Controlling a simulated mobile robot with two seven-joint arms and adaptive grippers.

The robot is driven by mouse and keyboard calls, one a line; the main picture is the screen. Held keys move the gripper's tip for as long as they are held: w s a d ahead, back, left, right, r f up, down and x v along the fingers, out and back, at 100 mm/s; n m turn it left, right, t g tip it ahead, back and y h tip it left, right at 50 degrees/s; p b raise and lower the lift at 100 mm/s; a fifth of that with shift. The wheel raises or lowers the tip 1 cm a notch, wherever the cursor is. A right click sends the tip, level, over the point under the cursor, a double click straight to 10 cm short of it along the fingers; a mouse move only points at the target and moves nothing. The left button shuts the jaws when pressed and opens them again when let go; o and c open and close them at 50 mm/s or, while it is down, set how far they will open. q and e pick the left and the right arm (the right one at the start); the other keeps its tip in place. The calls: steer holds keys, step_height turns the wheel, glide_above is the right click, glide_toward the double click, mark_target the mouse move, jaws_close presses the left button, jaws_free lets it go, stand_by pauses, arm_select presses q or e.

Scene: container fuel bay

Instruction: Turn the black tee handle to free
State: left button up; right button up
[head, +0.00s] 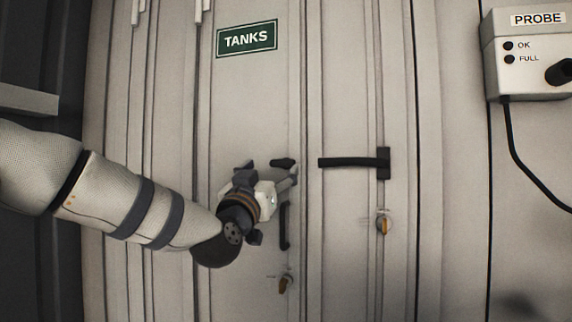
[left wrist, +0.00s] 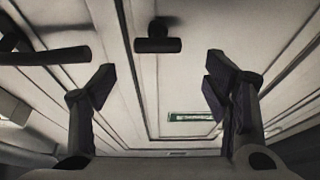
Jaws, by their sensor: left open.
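The black tee handle (head: 283,163) is a short, near-horizontal bar on the pale door panel, just beyond my left gripper in the head view. In the left wrist view the tee handle (left wrist: 157,45) shows as a short dark bar on a small mount, above the gap between my fingers. My left gripper (head: 268,175) is open, with its fingers spread and nothing between them. The left gripper (left wrist: 160,86) appears apart from the handle. My right gripper is in neither view.
A longer black lever (head: 350,162) sticks out to the right of the tee handle. A vertical black handle (head: 285,226) is just below the gripper. Yellow-tipped latches (head: 383,223) are lower. A TANKS sign (head: 246,39) is above. A PROBE box (head: 530,72) with a cable hangs at upper right.

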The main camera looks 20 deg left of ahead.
mark_target(281, 166)
arm_select(q)
steer(key=x, duration=0.4)
steer(key=f+x, duration=0.1)
steer(key=x, duration=0.2)
steer(key=shift+w+d+b, duration=0.15)
steer(key=shift+w+b, duration=0.1)
steer(key=shift+b, duration=0.05)
steer(key=shift+w+r, duration=0.3)
steer(key=shift+r, duration=0.15)
steer(key=c, duration=1.2)
